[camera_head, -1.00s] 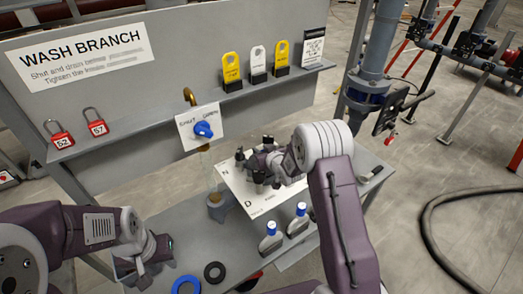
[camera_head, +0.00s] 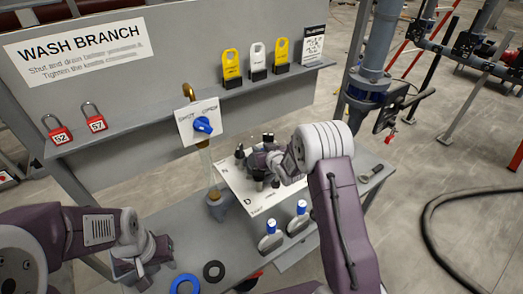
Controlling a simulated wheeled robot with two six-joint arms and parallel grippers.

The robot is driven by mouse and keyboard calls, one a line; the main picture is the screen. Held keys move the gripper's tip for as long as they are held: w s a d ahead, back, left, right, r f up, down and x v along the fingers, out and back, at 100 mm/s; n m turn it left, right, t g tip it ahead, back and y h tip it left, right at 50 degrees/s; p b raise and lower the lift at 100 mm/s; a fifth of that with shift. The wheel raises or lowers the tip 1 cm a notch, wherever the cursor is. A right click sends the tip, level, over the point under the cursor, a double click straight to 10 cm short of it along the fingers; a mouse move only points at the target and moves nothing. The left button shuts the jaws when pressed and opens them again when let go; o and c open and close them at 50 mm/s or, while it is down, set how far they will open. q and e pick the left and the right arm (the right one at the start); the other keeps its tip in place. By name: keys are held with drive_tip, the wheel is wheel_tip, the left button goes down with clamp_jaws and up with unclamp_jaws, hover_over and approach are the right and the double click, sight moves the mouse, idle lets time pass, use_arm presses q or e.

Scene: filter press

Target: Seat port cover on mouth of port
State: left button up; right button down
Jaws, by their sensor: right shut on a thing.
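My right gripper (camera_head: 262,164) is low over the white labelled plate (camera_head: 238,190) on the bench, among several black knobs (camera_head: 239,154). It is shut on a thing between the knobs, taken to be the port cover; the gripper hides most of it. The mouth of the port is also hidden, so I cannot tell whether the cover touches it or sits level. My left gripper (camera_head: 150,266) points down over the bench's front left, apart from the plate. Its fingertips do not show clearly.
Two blue-capped bottles (camera_head: 271,240) stand before the plate. A blue-handled valve (camera_head: 203,125) and clear tube rise behind it. Red padlocks (camera_head: 60,134) and tags (camera_head: 231,65) line the shelf.

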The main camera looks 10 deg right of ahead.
sight(270, 171)
use_arm(q)
drive_tip(key=shift+f, duration=0.2)
use_arm(e)
drive_tip(key=shift+s+a+f, duration=0.1)
drive_tip(key=shift+s+f, duration=0.15)
drive_tip(key=shift+f, duration=0.25)
drive_tip(key=shift+s+a+f, duration=0.1)
drive_tip(key=shift+s+f, duration=0.1)
drive_tip(key=shift+f, duration=0.3)
drive_tip(key=c, duration=1)
unclamp_jaws()
drive_tip(key=shift+f+g, duration=0.1)
drive_tip(key=shift+g, duration=0.2)
drive_tip(key=shift+b+v, duration=0.8)
drive_tip(key=shift+v, duration=0.25)
drive_tip(key=v, duration=0.4)
drive_tip(key=r+v, duration=0.1)
drive_tip(key=v, duration=0.2)
drive_tip(key=shift+w+d+b, duration=0.1)
drive_tip(key=shift+w+b, duration=0.2)
drive_tip(key=shift+b, duration=0.05)
drive_tip(key=shift+w+r, duration=0.15)
drive_tip(key=shift+w, duration=0.15)
use_arm(q)
wheel_tip(270, 171, down, 2)
drive_tip(key=shift+w+f, duration=0.1)
use_arm(e)
drive_tip(key=shift+s+r+t, duration=0.2)
drive_tip(key=shift+s+t, duration=0.05)
drive_tip(key=shift+t, duration=0.15)
